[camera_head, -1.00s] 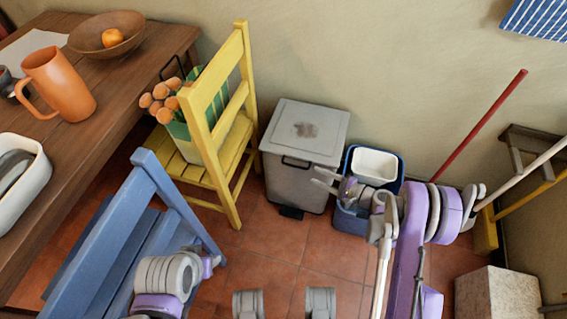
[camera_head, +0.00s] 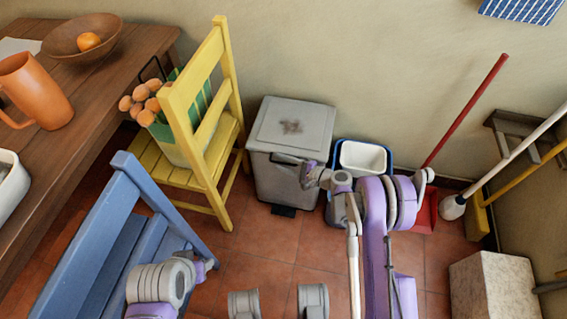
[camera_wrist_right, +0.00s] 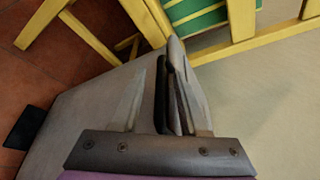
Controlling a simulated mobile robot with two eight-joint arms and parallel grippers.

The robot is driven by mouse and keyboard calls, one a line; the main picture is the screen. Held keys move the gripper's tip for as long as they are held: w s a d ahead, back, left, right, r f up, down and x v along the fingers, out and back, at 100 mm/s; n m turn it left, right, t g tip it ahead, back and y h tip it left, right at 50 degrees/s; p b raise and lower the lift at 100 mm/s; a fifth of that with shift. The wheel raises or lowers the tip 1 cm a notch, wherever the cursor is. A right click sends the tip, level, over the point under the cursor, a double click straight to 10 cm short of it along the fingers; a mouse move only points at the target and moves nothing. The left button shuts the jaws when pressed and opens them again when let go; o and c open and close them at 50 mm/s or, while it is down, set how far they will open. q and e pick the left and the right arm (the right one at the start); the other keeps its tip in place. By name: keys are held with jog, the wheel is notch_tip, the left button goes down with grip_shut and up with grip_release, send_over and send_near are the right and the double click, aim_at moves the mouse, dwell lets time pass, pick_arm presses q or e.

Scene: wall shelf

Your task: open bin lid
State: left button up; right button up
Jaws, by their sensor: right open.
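The grey bin (camera_head: 291,186) stands on the floor against the wall, with its lid (camera_head: 300,117) closed. A black handle sits at the lid's front edge, and a black pedal (camera_head: 283,211) is at the bin's foot. My right gripper (camera_head: 295,163) is at the upper front of the bin, partly covering the handle in the head view. In the right wrist view, its open fingers (camera_wrist_right: 161,97) have the dark handle (camera_wrist_right: 160,82) between them; I cannot tell whether they touch it.
A yellow chair (camera_head: 203,150) with a green-striped container stands left of the bin. A blue bin with a white insert (camera_head: 363,157) stands close on its right. A blue chair (camera_head: 126,165) is at front left.

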grip_shut()
dwell(1.3)
